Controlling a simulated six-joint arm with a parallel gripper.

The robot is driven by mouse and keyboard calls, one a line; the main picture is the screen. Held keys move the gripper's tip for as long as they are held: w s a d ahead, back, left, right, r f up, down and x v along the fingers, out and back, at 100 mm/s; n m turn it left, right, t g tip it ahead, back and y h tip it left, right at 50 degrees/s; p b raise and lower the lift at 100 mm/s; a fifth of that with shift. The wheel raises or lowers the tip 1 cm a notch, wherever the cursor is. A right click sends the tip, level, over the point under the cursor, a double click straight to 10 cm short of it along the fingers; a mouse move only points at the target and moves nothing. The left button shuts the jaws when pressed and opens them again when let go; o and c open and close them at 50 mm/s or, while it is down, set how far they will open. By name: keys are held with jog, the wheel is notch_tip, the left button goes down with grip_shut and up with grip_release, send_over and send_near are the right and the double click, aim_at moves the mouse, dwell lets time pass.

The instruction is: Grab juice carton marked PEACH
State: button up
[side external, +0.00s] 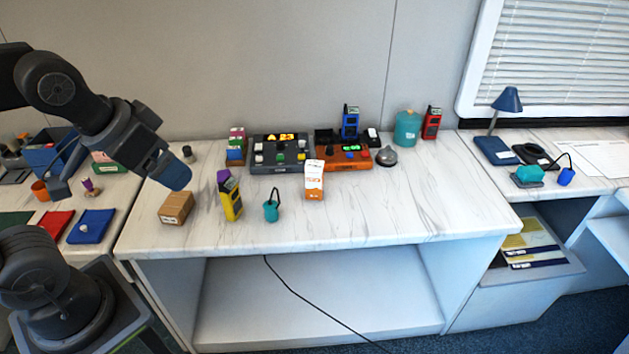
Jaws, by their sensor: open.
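A small white and orange carton (314,181) stands upright near the middle of the white marbled counter (400,215). Its label is too small to read, so I cannot tell whether it says PEACH. My gripper (177,177), with blue fingertips, is above the counter's left part, near a brown box, well to the left of the white and orange carton. It is open, and nothing shows between its fingers.
A brown box (176,207), a yellow device (231,198) and a teal object with a loop (271,209) stand left of the carton. Behind it are a dark console (279,154) and an orange console (341,158). The counter's right front is clear.

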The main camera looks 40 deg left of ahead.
jog(key=w+r+n, duration=0.2)
jog(key=w, duration=1)
jog(key=n+g+y, duration=0.2)
jog(key=n, duration=0.2)
send_over(315, 164)
jog(key=s+d, duration=0.3)
jog(key=s, duration=0.1)
notch_tip(315, 164, down, 16)
jog(key=x, duration=0.8)
jog(key=shift+w+a, duration=0.2)
jog(key=shift+a+x, duration=0.15)
jog(key=shift+x, duration=1.35)
jog(key=shift+a+x, duration=0.2)
jog(key=shift+x, duration=1.35)
jog(key=shift+s, duration=0.1)
jog(key=shift+r, duration=0.1)
jog(key=c, duration=1.1)
jog(key=shift+r, duration=0.1)
